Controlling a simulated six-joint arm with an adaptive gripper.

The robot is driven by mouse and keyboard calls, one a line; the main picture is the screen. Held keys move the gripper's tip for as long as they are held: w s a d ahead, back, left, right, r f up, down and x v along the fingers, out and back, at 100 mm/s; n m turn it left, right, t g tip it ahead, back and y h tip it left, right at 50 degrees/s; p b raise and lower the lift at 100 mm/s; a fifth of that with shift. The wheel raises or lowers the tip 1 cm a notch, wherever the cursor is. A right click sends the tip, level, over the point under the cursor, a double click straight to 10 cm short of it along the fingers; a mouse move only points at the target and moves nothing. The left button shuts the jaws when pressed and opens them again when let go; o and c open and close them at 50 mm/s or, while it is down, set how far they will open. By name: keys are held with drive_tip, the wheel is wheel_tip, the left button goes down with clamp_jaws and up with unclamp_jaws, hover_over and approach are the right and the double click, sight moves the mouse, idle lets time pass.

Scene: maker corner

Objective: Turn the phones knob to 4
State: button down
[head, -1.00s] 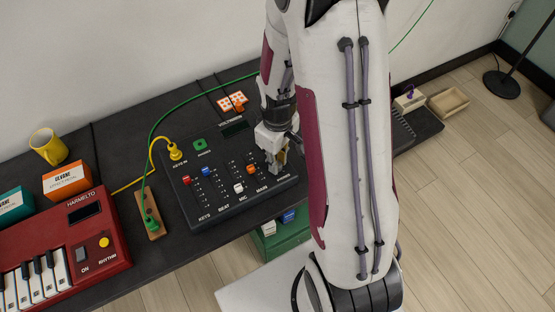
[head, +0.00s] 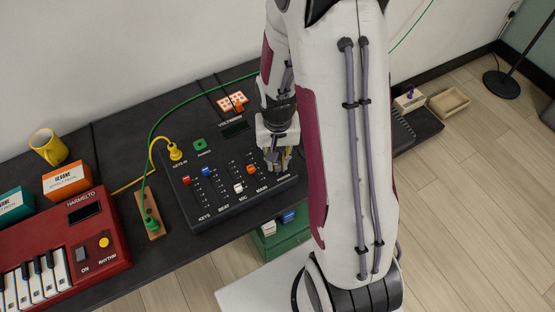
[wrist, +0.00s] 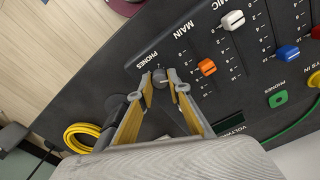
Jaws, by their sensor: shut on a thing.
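The black mixer (head: 222,211) lies on the dark table. Its PHONES knob (wrist: 160,76) is a small dark grey knob with a light pointer line, near the mixer's corner beside the MAIN slider. My gripper (wrist: 160,82) points down at the mixer, with one fingertip on each side of the knob, shut on it. In the head view my gripper (head: 279,166) hides the knob. The scale marks around the knob are too small or covered to read.
The orange MAIN slider (wrist: 207,67) and white MIC slider (wrist: 233,20) stand close to the fingers. A yellow plug (head: 175,151) and green cable run at the mixer's left. A red keyboard (head: 98,210) stands further left. A coiled yellow cable (wrist: 82,137) lies nearby.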

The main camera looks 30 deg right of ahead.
sight(278, 164)
drive_tip(key=m, duration=0.6)
drive_tip(key=shift+m, duration=0.4)
idle(0.3)
drive_tip(key=c, duration=1.9)
unclamp_jaws()
drive_tip(key=shift+r, duration=0.1)
drive_tip(key=shift+r, duration=5.95)
